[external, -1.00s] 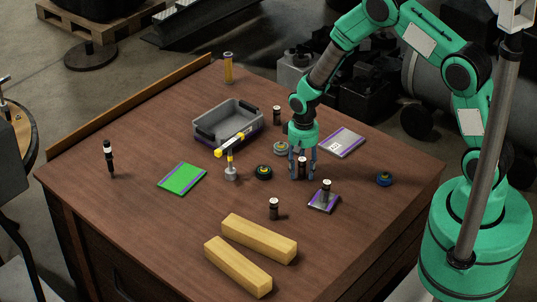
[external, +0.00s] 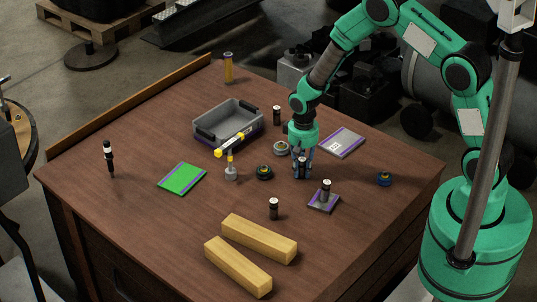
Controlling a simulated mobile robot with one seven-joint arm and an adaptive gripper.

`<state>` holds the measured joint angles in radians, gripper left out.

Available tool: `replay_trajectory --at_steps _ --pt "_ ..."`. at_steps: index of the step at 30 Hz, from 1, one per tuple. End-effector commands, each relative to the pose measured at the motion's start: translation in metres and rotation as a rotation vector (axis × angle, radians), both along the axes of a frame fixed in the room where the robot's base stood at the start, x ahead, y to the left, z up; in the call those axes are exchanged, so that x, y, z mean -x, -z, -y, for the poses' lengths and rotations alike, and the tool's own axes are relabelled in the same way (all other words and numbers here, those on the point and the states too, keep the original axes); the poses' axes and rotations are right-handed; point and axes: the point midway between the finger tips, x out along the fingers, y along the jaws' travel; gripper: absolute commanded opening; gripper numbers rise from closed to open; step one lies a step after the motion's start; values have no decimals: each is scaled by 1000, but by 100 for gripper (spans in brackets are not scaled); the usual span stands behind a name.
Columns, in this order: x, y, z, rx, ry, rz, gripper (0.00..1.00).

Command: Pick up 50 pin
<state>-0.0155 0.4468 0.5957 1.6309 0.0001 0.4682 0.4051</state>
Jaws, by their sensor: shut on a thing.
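My gripper (external: 302,174) points straight down near the middle of the wooden table. It is shut on a dark, upright pin with a pale top (external: 302,165), which is partly hidden between the fingers. The pin looks to be at the table surface. Three similar dark pins stand apart: one behind (external: 277,115), one on a small purple-edged plate (external: 325,190) to the right, and one at the front (external: 273,209). No number is readable on any pin, so I cannot tell by marking which is the 50 pin.
A grey tray (external: 201,134) stands behind left, with a yellow-ended tool (external: 229,146) by its front. Dark round parts (external: 264,172) sit just left of my gripper. A green mat (external: 182,179) lies left; two wooden blocks (external: 258,238) lie in front. A grey mat (external: 343,142) lies behind right.

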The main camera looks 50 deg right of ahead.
Motion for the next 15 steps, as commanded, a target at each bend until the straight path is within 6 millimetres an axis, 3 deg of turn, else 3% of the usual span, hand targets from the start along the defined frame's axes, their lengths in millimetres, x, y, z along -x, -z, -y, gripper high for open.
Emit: replay_trajectory --at_steps 8,15 --pt "-1 -12 0 0 0 1 0" --pt "-1 -44 0 0 0 2 0"
